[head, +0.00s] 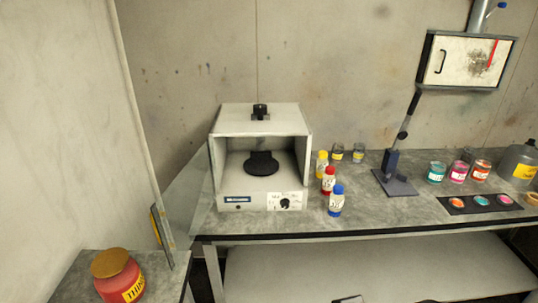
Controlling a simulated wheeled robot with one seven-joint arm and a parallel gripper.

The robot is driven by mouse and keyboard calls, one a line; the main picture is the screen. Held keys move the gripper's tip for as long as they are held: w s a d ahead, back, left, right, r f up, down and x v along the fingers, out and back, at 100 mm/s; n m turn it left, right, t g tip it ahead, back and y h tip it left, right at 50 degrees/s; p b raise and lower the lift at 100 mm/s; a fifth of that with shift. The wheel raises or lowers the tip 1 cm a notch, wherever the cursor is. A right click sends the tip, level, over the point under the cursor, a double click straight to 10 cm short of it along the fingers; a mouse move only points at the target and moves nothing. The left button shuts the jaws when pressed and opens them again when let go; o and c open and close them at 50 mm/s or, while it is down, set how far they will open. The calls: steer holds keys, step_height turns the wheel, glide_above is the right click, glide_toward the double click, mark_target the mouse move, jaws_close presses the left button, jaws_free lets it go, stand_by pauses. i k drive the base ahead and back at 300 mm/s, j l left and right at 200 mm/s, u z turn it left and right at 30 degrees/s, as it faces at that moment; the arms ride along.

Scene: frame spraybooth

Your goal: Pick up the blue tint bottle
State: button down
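The blue tint bottle (336,204) stands upright on the grey bench top, near its front edge. It has a blue cap and a pale label on its front. It is just right of the white booth box (218,158) and is the nearest of a short row of bottles. The red-capped bottle (329,184) stands close behind it, slightly left. The yellow-capped bottle (321,165) is behind that one. Nothing covers the blue bottle. My gripper is not seen in this view.
Two small jars (358,153) stand behind the bottles. A dark stand (394,185), coloured paint pots (457,172) and a palette strip (482,204) are to the right. Bare bench top (385,213) lies right of the blue bottle. A red jar (115,272) sits at lower left.

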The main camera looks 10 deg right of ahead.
mark_target(335, 208)
steer(key=i+l+u, duration=0.1)
steer(key=l+u, duration=0.2)
steer(key=u, duration=0.2)
steer(key=i+l+u, duration=0.1)
steer(key=l+u, duration=0.2)
steer(key=u, duration=0.15)
steer(key=l+u, duration=0.35)
steer(key=u, duration=0.15)
steer(key=l+u, duration=0.3)
steer(key=u, duration=0.15)
steer(key=k+l+u, duration=0.15)
steer(key=l+u, duration=0.15)
steer(key=u, duration=0.2)
steer(key=k+l+u, duration=0.15)
steer(key=u, duration=0.3)
steer(key=l, duration=0.1)
